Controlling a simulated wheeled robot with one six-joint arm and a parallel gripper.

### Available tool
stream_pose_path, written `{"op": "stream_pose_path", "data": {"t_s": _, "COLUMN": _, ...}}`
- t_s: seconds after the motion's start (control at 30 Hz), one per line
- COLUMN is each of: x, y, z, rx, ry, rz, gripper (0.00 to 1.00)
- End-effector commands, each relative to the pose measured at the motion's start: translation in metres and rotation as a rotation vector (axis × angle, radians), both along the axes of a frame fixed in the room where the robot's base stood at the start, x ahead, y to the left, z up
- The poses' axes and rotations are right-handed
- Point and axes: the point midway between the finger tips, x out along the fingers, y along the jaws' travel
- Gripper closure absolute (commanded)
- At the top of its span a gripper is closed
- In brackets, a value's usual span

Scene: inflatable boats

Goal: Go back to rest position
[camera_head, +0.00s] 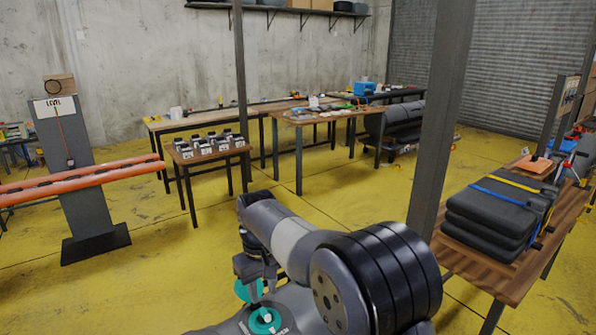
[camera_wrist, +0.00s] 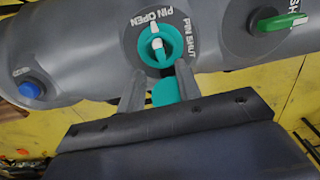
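My gripper (camera_wrist: 159,68) shows in the wrist view with its two grey fingers apart. A round valve with a teal and white knob (camera_wrist: 157,44) lies just beyond the fingertips, between the labels PIN OPEN and PIN SHUT. A teal cap (camera_wrist: 165,91) shows between the fingers, and the fingers do not look closed on it. In the head view my gripper (camera_head: 256,272) points down beside the teal cap (camera_head: 247,291), above the valve (camera_head: 265,321) on the grey tube. My arm is bent low over the tube and hides part of it.
A second green-handled valve (camera_wrist: 283,22) and a blue button (camera_wrist: 30,89) sit on the tube. Yellow floor (camera_head: 150,275) is clear between.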

Motion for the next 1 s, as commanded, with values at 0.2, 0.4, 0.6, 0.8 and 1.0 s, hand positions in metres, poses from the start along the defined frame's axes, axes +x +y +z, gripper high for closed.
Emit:
{"op": "stream_pose_path", "data": {"t_s": 0.2, "x": -0.001, "y": 0.0, "z": -0.042, "rx": -0.002, "ry": 0.005, "rz": 0.0, "gripper": 0.67}}
{"op": "stream_pose_path", "data": {"t_s": 0.4, "x": 0.0, "y": 0.0, "z": -0.066, "rx": 0.0, "ry": 0.002, "rz": -0.001, "gripper": 0.67}}
{"op": "stream_pose_path", "data": {"t_s": 0.6, "x": 0.0, "y": 0.0, "z": -0.064, "rx": 0.0, "ry": 0.0, "rz": -0.044, "gripper": 0.67}}
{"op": "stream_pose_path", "data": {"t_s": 0.8, "x": 0.0, "y": 0.0, "z": -0.064, "rx": 0.0, "ry": 0.0, "rz": -0.046, "gripper": 0.67}}
{"op": "stream_pose_path", "data": {"t_s": 1.0, "x": 0.0, "y": 0.0, "z": -0.063, "rx": 0.0, "ry": 0.0, "rz": -0.029, "gripper": 0.67}}
